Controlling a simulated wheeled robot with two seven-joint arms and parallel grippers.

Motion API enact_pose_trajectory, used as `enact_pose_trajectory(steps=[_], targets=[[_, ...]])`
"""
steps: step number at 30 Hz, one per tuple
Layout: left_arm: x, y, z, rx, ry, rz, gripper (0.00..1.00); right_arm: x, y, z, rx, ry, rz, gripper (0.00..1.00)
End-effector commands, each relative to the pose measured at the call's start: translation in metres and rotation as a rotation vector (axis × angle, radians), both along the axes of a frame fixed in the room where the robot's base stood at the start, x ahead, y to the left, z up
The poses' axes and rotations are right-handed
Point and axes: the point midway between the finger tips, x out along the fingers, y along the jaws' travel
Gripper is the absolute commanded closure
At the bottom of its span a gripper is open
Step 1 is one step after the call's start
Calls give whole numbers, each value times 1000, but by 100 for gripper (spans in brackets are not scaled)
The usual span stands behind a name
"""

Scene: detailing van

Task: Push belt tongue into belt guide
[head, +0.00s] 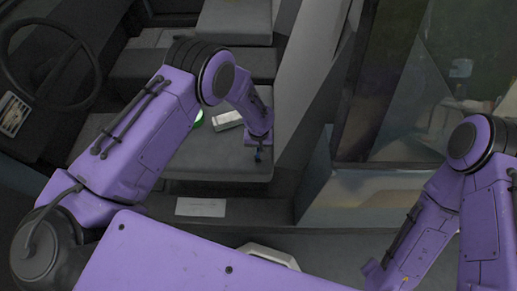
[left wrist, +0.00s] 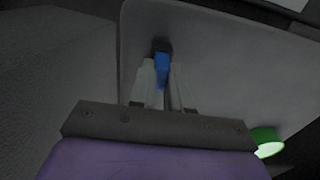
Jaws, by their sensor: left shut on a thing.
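My left gripper (head: 257,150) is over the right edge of the grey seat cushion (head: 225,168). In the left wrist view its pale fingers (left wrist: 163,80) are shut on a small blue piece, which I take for the belt tongue (left wrist: 161,70). The tongue also shows as a small blue spot in the head view (head: 257,156). A dark piece, perhaps the belt guide (left wrist: 162,45), lies just beyond the tongue's far end. I cannot tell whether the two touch or the tongue is inside it. My right gripper is out of view.
A pale box (head: 227,119) and a green round item (head: 198,119) lie on the seat, left of my left gripper. A white card (head: 201,207) lies in front of the seat. A steering wheel (head: 90,75) is at far left. A grey panel (head: 300,110) rises right of the seat.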

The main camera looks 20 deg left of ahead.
Motion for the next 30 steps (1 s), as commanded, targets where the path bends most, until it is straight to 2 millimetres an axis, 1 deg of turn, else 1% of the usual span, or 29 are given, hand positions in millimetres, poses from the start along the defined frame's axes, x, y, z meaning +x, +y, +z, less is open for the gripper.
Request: enact_pose_trajectory(steps=[11, 12, 14, 15, 22, 24, 26, 29, 30], targets=[[0, 0, -3, 0, 0, 0, 100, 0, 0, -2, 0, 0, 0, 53], [0, 0, -3, 0, 0, 0, 80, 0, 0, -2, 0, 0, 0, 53], [0, 0, -3, 0, 0, 0, 60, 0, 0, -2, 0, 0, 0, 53], [0, 0, -3, 0, 0, 0, 53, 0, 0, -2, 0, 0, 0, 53], [0, 0, -2, 0, 0, 0, 53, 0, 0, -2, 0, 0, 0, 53], [0, 0, 0, 0, -1, 0, 53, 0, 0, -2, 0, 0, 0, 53], [1, 0, 7, 1, -2, 0, 53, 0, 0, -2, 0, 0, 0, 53], [1, 0, 28, 1, -4, -1, 53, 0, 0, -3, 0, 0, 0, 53], [2, 0, 38, 0, -4, 0, 53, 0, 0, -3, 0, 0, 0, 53]])
